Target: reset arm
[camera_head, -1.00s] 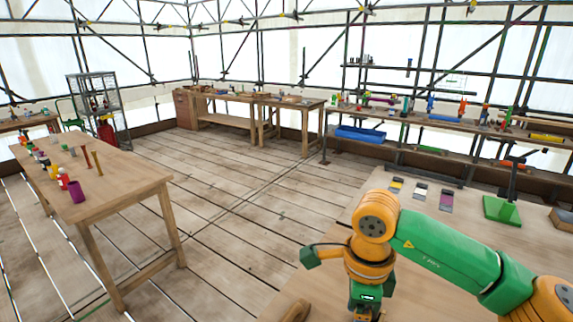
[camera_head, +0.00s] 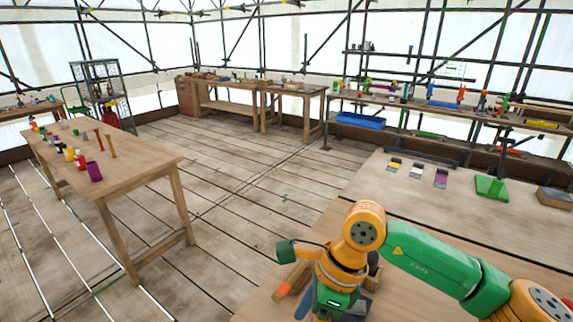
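My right arm (camera_head: 440,268), green and orange, reaches in from the right over the near workbench (camera_head: 420,225). Its wrist (camera_head: 335,285) hangs low at the bottom edge of the picture. The fingers of my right gripper do not show, so I cannot see whether they hold anything. My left arm and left gripper are not in view.
A wooden handle-like piece (camera_head: 293,280) lies beside my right wrist. A green block (camera_head: 491,188) and several small swatches (camera_head: 441,178) sit at the bench's far side. A long table (camera_head: 130,165) with small items stands left. The plank floor between is clear.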

